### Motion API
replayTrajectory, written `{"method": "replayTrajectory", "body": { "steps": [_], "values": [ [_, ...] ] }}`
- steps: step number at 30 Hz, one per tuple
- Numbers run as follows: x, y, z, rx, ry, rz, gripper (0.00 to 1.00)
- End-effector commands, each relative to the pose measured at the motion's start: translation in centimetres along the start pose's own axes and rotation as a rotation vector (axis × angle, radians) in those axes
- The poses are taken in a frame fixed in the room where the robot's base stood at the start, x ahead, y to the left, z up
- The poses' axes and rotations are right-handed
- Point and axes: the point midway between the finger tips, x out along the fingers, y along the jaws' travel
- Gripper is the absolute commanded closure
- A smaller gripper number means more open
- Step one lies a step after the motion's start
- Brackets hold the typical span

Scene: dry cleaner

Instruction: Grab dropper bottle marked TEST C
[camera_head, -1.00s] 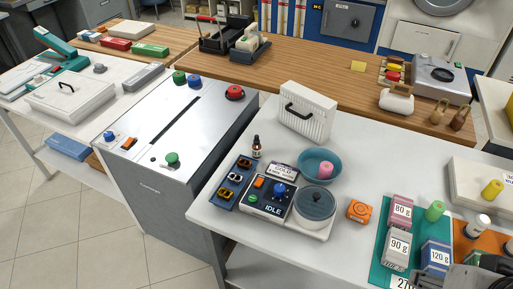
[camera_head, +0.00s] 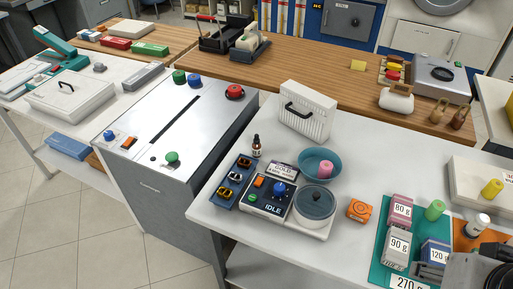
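A small dark dropper bottle (camera_head: 256,146) with a black top and a pale label stands upright on the white table, behind the small control box marked IDLE. Its label is too small to read, so I cannot tell whether it says TEST C. My gripper is only partly in view at the bottom right edge (camera_head: 492,262), as dark and grey parts. Its fingertips do not show clearly, and it is far to the right of the bottle, near the marked weight blocks.
A blue tray (camera_head: 222,196) of small parts and the control box (camera_head: 264,199) stand in front of the bottle. A teal bowl (camera_head: 309,160) and a white ribbed case (camera_head: 308,122) are to its right. Weight blocks (camera_head: 397,247) stand on a green mat at right.

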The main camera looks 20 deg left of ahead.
Motion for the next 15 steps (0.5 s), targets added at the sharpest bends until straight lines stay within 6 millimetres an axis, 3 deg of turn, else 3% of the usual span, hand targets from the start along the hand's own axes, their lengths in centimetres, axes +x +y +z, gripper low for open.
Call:
{"method": "replayTrajectory", "body": {
  "steps": [15],
  "values": [
    [0.8,-3.4,-9.2,-0.118,-0.020,-0.059,0.58]
  ]
}}
